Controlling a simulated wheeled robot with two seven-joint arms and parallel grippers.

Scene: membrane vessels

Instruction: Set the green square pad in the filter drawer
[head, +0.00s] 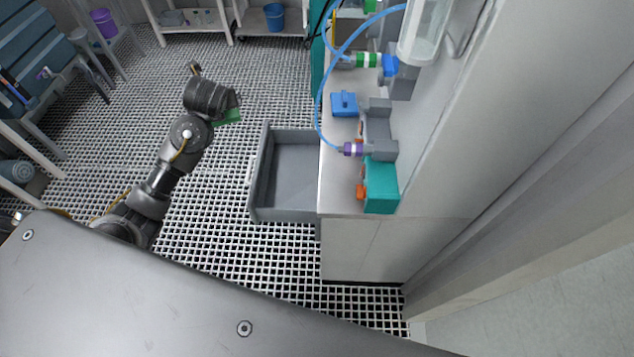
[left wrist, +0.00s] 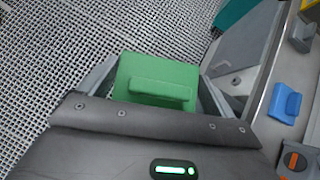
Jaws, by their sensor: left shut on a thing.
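The green square pad (head: 229,116) is held by my left gripper (head: 236,108), out over the floor to the left of the drawer. In the left wrist view the green pad (left wrist: 158,82) with its raised bar sits between the two fingers of my left gripper (left wrist: 157,88), which is shut on it. The grey filter drawer (head: 253,180) is pulled open from the cabinet, and its visible inside is empty. The pad is apart from the drawer, beyond its far left corner. My right gripper is not in view.
The counter (head: 340,190) above the drawer carries a blue block with a knob (head: 344,104), a teal block (head: 382,186) and grey fittings with a blue hose (head: 319,112). A white shelf (head: 195,28) stands at the back. The grated floor around the drawer is clear.

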